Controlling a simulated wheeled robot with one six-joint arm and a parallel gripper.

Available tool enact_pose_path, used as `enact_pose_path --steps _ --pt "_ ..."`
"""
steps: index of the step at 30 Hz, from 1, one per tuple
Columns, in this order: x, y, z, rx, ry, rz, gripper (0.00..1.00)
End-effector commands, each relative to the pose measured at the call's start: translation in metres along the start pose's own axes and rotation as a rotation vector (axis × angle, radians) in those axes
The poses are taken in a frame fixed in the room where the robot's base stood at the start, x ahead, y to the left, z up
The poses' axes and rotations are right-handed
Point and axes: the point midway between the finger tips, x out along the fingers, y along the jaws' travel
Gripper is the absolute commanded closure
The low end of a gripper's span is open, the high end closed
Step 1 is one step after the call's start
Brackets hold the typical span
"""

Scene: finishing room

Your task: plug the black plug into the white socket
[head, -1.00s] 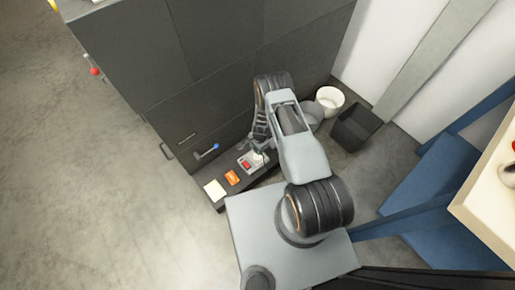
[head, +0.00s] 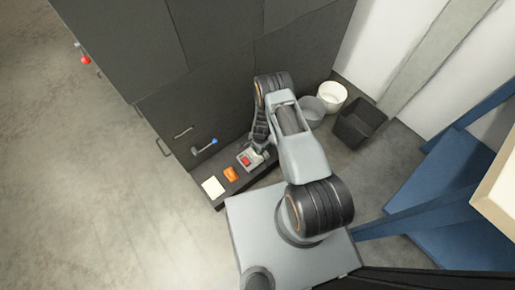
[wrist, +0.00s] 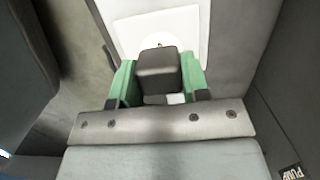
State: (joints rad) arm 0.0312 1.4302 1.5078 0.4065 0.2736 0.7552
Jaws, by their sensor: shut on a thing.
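My gripper (wrist: 158,82) is shut on the black plug (wrist: 159,70), with a green finger on either side of it in the wrist view. The white socket (wrist: 190,28) is a square plate with a round face, just beyond the plug. The plug covers the near part of the round face. I cannot tell whether the plug touches the socket. In the head view my arm reaches down to a low dark ledge and hides most of the gripper and the plug.
The ledge (head: 222,196) runs along a dark cabinet (head: 190,95) and carries a cream square (head: 213,187), an orange block (head: 231,174) and a red part (head: 246,160) beside my gripper. A blue-tipped lever (head: 206,147) sticks out above. Buckets (head: 331,93) and a black bin (head: 358,122) stand right.

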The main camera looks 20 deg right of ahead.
Motion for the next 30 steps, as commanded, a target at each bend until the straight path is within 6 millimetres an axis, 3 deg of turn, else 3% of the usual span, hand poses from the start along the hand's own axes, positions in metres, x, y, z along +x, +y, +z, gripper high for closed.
enact_pose_path --steps 30 --pt "0.0077 -0.0005 -0.0010 0.000 0.000 0.000 0.90"
